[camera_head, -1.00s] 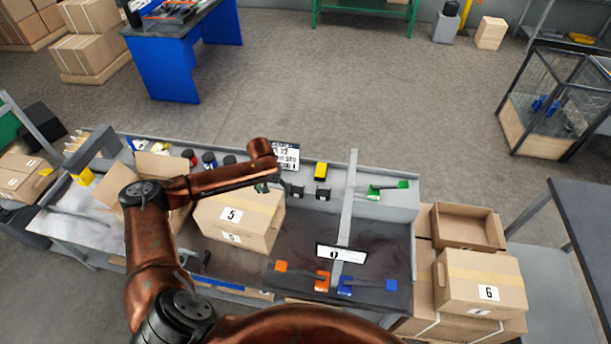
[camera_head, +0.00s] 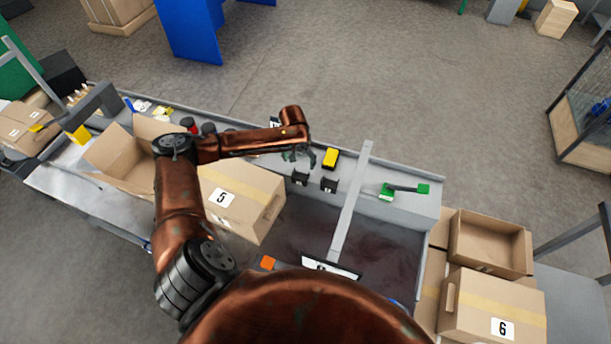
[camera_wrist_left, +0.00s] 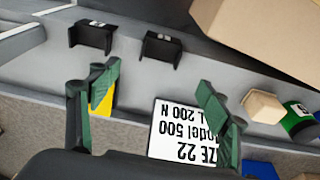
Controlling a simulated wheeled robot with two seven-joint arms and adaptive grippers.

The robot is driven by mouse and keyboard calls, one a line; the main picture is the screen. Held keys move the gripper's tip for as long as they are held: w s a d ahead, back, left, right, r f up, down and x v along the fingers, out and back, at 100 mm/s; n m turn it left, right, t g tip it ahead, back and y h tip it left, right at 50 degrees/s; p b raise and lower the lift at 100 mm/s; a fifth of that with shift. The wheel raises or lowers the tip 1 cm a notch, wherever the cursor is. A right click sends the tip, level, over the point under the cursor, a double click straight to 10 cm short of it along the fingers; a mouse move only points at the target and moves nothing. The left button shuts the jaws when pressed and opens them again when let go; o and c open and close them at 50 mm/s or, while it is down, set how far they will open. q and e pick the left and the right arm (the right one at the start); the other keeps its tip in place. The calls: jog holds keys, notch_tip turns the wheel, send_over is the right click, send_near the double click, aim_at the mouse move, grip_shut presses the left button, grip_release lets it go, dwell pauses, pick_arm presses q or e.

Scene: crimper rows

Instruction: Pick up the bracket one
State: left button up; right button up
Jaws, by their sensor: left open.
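Two small black brackets stand on the grey bench ledge: one on the left (camera_head: 300,177) and one on the right (camera_head: 329,185). In the left wrist view the same pair shows near the top, the left one as the right-hand piece (camera_wrist_left: 161,48) and the right one as the left-hand piece (camera_wrist_left: 92,38). Each bears a small pale label. My left gripper (camera_head: 298,154) is open and empty, just beyond the left bracket in the head view. Its green-padded fingers (camera_wrist_left: 160,78) are spread wide, with the brackets beyond their tips. My right gripper is out of view.
A yellow block (camera_head: 331,158) lies close to my left gripper. Box 5 (camera_head: 240,195) stands left of the brackets. A grey divider (camera_head: 352,205) and a green-ended tool (camera_head: 405,189) are to the right. A printed card (camera_wrist_left: 183,132) shows between my fingers.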

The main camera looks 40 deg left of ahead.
aim_at(301, 176)
pick_arm(q)
jog(key=f, duration=0.3)
jog(key=f+b, duration=0.1)
jog(key=f, duration=0.2)
jog(key=w+f, duration=0.1)
jog(key=f, duration=0.2)
jog(key=shift+a+f, duration=0.15)
jog(key=shift+f, duration=0.05)
jog(key=c, duration=1.4)
jog(key=shift+o, duration=0.2)
jog(key=shift+r, duration=0.1)
